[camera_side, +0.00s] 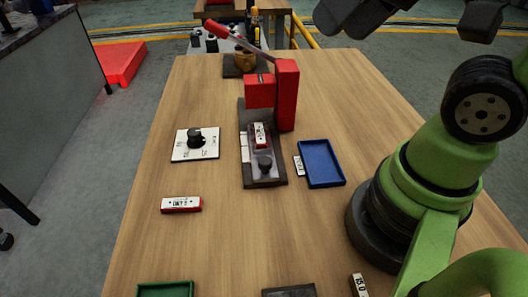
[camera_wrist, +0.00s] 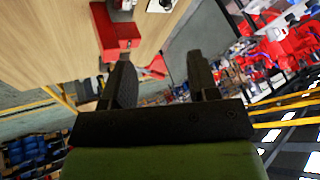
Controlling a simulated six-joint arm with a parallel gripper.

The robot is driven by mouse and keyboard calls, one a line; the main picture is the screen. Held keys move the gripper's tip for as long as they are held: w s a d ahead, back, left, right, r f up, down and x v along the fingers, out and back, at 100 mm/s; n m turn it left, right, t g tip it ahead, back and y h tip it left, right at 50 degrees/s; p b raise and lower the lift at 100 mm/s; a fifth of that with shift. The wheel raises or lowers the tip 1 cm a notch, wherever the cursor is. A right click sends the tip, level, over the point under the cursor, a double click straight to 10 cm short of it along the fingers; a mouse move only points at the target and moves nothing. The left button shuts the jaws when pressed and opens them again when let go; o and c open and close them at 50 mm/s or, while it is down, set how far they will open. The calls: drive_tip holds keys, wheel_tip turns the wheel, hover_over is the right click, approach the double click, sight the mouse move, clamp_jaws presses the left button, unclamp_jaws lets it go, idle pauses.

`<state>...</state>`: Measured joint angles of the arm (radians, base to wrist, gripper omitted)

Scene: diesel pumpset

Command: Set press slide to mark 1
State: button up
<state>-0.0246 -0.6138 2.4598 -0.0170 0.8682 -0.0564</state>
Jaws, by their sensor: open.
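The press (camera_side: 286,95) is red and stands on a dark base towards the back of the wooden table; its lever leans up to the left. In front of it is the press slide, with a black knob (camera_side: 265,163) near its front end and a red-and-white labelled block (camera_side: 259,135) on it. A pale strip runs along the slide's left side; its marks are too small to read. My gripper (camera_wrist: 163,72) is open and empty, its two dark fingers apart in the wrist view. A red part, seemingly the press (camera_wrist: 118,35), shows beyond the left finger, not touching it.
A dial plate (camera_side: 207,152) with a black knob lies left of the slide. A blue tray (camera_side: 320,166) is to its right. Another labelled block (camera_side: 181,204) lies at front left. A green tray (camera_side: 165,289) is at the front edge.

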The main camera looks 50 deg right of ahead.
drive_tip(key=w+a+f+n+g, duration=0.1)
drive_tip(key=w+f+n+g, duration=0.35)
drive_tip(key=w+f, duration=0.25)
drive_tip(key=n+g+h, duration=0.2)
drive_tip(key=n, duration=0.3)
approach(265, 160)
wheel_tip(265, 160, down, 9)
drive_tip(key=shift+f, duration=0.1)
